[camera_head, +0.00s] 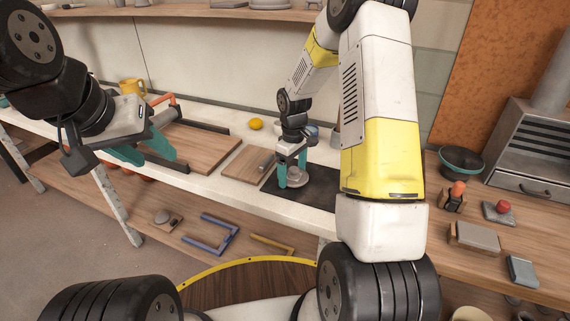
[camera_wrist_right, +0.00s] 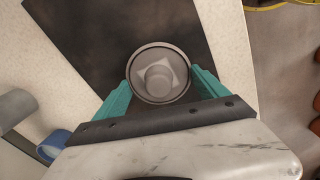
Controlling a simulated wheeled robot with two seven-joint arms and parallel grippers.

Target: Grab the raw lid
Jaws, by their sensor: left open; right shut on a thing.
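The raw lid is a round grey disc with a raised knob, seen from above in the right wrist view (camera_wrist_right: 160,72). It sits at the dark mat (camera_head: 312,186) on the white bench in the head view, where the lid (camera_head: 293,183) shows small. My right gripper (camera_head: 292,172) is shut on the lid, with a teal finger on either side of its rim in the wrist view (camera_wrist_right: 162,84). I cannot tell whether the lid touches the mat. My left gripper (camera_head: 152,155) is open and empty, above a wooden board at the left.
A wooden board (camera_head: 200,147) and a smaller board (camera_head: 247,163) lie left of the mat. A yellow lemon-like item (camera_head: 255,124) and a yellow mug (camera_head: 132,87) stand behind. A dark bowl (camera_head: 461,163) and several small items occupy the right bench.

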